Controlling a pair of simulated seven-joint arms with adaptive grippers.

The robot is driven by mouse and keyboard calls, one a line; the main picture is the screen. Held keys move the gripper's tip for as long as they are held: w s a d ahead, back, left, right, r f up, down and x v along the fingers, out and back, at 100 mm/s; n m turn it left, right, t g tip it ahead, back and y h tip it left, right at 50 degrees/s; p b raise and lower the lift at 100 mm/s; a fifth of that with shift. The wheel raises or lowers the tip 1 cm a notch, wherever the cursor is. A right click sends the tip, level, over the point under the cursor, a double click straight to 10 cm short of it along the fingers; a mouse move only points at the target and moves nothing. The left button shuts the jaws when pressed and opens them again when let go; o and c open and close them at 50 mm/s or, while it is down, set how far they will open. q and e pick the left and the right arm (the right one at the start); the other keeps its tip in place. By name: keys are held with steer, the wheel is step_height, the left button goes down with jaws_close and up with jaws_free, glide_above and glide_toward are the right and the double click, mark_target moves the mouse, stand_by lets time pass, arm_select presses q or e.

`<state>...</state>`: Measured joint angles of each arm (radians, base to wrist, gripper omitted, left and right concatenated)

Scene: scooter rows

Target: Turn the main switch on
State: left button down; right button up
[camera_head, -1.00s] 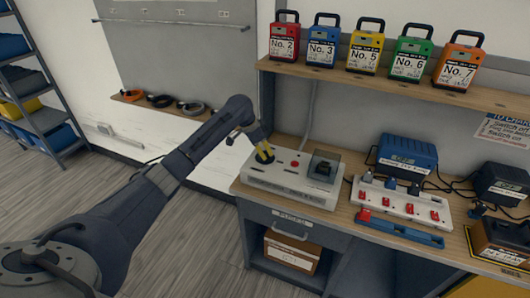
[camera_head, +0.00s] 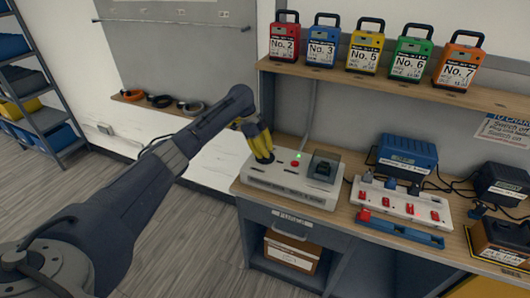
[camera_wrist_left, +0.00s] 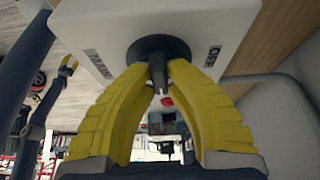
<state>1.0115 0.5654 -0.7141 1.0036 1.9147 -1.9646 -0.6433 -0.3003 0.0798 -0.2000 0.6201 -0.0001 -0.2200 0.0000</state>
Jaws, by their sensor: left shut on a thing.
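The main switch is a black rotary knob (camera_wrist_left: 157,47) on a light grey control box (camera_head: 286,199), at the left end of the bench. In the left wrist view, the yellow fingers of my left gripper (camera_head: 263,158) are shut on its narrow grip. The words MAIN and OFF are printed on the box beside the knob. In the head view the fingers hide most of the knob. My right gripper is not in view.
A dark square cover (camera_head: 323,168) stands at the box's right end. Further right are a white power strip (camera_head: 408,203) with red switches and a blue charger (camera_head: 407,156). Several coloured battery packs stand on the shelf (camera_head: 390,85) above. The floor to the left is clear.

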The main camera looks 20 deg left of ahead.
arm_select(q)
steer(key=shift+m, duration=0.3)
steer(key=c, duration=1.4)
jaws_free()
steer(key=shift+o, duration=0.2)
steer(key=v, duration=1.2)
steer(key=shift+w, duration=0.15)
